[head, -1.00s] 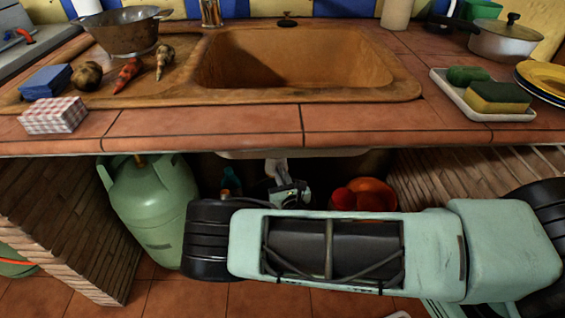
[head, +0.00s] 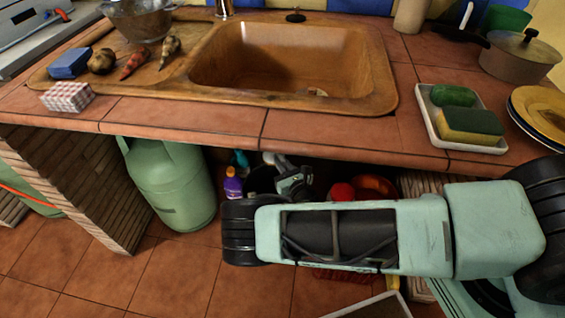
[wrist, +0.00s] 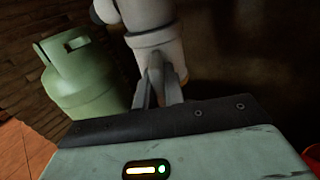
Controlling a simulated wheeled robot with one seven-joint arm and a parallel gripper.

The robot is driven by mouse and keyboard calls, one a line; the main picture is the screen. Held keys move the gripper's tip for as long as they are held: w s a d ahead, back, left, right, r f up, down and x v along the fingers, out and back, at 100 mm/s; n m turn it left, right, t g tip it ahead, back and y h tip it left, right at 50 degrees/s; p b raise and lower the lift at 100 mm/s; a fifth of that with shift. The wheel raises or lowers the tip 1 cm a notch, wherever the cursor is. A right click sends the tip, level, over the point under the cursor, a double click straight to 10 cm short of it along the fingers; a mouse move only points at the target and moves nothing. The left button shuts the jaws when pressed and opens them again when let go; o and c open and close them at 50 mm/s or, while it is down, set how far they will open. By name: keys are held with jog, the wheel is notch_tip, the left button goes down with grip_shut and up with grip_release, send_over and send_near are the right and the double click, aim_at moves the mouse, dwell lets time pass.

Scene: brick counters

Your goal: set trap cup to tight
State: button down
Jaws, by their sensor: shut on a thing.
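The trap cup (wrist: 150,40) is a pale grey-white cylinder with a wider collar, on the drain under the sink, at the top middle of the wrist view. No mark showing how tight the cup is can be read.
A green gas bottle (head: 172,185) stands left of my gripper, beside a brick pillar (head: 85,190). A purple bottle (head: 233,186) and red and orange round things (head: 372,187) flank the space under the sink. The counter edge (head: 190,142) hangs above my arm.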

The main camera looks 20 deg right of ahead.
jog(key=c, duration=1.5)
grip_release()
jog(key=shift+s, duration=0.1)
jog(key=s+d, duration=0.1)
jog(key=s, duration=0.4)
jog(key=s+d+p, duration=0.1)
jog(key=s, duration=0.5)
jog(key=s+p, duration=0.1)
jog(key=s, duration=0.5)
jog(key=shift+d, duration=0.4)
